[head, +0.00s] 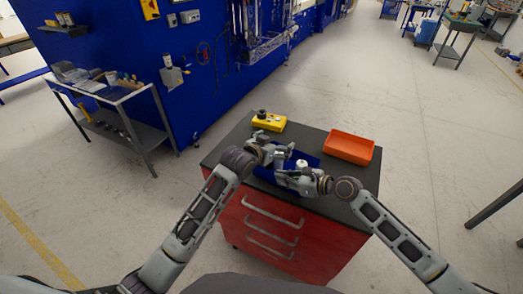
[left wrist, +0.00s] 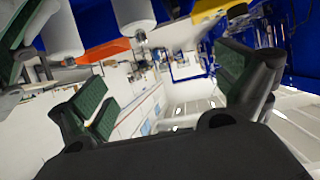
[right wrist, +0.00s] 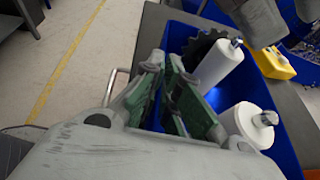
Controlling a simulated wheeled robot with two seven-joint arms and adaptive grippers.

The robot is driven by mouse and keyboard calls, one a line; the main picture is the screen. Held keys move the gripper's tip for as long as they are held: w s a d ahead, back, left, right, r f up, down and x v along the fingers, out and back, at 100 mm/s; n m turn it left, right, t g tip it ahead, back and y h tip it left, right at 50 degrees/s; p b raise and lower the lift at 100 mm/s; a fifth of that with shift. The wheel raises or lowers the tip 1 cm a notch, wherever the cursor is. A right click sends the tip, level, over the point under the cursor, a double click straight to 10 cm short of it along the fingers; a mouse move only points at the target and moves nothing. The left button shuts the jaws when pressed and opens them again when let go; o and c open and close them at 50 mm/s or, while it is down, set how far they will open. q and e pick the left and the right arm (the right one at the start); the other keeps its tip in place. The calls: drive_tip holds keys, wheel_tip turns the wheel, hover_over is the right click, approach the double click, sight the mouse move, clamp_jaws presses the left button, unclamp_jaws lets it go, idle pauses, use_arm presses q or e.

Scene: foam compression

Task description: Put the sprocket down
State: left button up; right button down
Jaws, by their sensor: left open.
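The sprocket shows in the right wrist view as a dark toothed disc (right wrist: 198,45), partly hidden behind a white bottle (right wrist: 216,68). It appears to be inside the blue bin (right wrist: 289,140); I cannot tell what it rests on. My left gripper (head: 274,152) is over the back of the bin, open, with its fingers wide apart and nothing between them in the left wrist view (left wrist: 165,95). My right gripper (head: 284,175) is low over the bin's front. In the right wrist view (right wrist: 165,68) its fingers are close together, with no object clearly between them; the sprocket is beyond them.
A second white bottle (right wrist: 250,124) stands in the blue bin. The bin is on the dark top of a red drawer cabinet (head: 270,236). An orange tray (head: 349,148) lies to its right, and a yellow case (head: 269,122) sits at the back left.

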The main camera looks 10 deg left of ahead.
use_arm(q)
drive_tip(key=v, duration=1)
use_arm(e)
drive_tip(key=c, duration=2.1)
unclamp_jaws()
drive_tip(key=o, duration=0.5)
drive_tip(key=shift+o, duration=0.2)
drive_tip(key=shift+d, duration=0.15)
drive_tip(key=v, duration=1.1)
drive_tip(key=shift+s+d, duration=0.2)
drive_tip(key=shift+d, duration=0.15)
drive_tip(key=shift+r, duration=0.15)
use_arm(q)
drive_tip(key=shift+d, duration=0.2)
use_arm(e)
drive_tip(key=shift+d, duration=0.15)
